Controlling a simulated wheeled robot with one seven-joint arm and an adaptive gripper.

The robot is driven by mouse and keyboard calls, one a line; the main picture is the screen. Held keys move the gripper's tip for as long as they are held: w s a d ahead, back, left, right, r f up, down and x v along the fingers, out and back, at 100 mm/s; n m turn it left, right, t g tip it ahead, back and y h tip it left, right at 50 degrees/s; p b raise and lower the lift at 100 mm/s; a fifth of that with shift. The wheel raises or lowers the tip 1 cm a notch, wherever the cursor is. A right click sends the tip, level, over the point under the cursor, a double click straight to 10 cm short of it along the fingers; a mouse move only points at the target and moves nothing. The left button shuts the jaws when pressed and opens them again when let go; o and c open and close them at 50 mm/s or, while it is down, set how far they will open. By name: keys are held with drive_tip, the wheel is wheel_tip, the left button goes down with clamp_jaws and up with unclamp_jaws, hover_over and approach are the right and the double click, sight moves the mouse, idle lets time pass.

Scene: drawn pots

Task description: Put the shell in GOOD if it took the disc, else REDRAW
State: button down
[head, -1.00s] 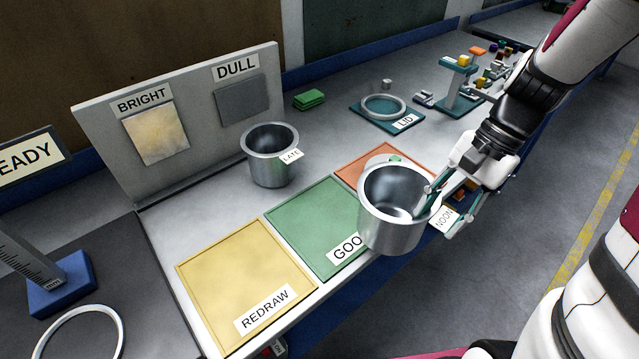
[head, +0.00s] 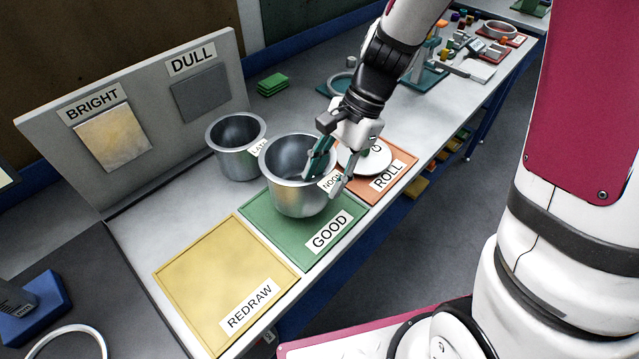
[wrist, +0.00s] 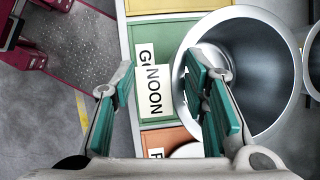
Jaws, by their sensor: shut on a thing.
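The shell is a grey metal pot labelled NOON (head: 295,200), upright over the green GOOD mat (head: 259,214). My gripper (head: 328,172) is shut on its rim wall at the right, beside the NOON tag. The wrist view shows the pot's hollow inside (wrist: 255,70) and my gripper (wrist: 160,88) at its near rim. The pot looks empty inside. I cannot tell whether its base touches the mat. The yellow REDRAW mat (head: 215,268) is bare at the front left.
A second pot, LATE (head: 228,165), stands close behind and left of the held pot. A white round piece (head: 366,156) lies on the orange ROLL mat (head: 408,161). A grey panel holds BRIGHT (head: 112,138) and DULL (head: 200,94) swatches.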

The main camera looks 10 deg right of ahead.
sight(323, 179)
drive_tip(key=shift+w+a, duration=0.1)
drive_tip(key=shift+a, duration=0.15)
drive_tip(key=shift+w+a+f+p, duration=0.1)
drive_tip(key=shift+a+f, duration=0.05)
drive_tip(key=shift+f, duration=0.45)
drive_tip(key=shift+w+a+f+p, duration=0.1)
drive_tip(key=shift+a+f, duration=0.05)
drive_tip(key=shift+f, duration=0.5)
drive_tip(key=shift+w+a+f+p, duration=0.1)
drive_tip(key=shift+a+f, duration=0.05)
drive_tip(key=shift+f, duration=0.55)
drive_tip(key=c, duration=0.9)
unclamp_jaws()
drive_tip(key=shift+c, duration=0.2)
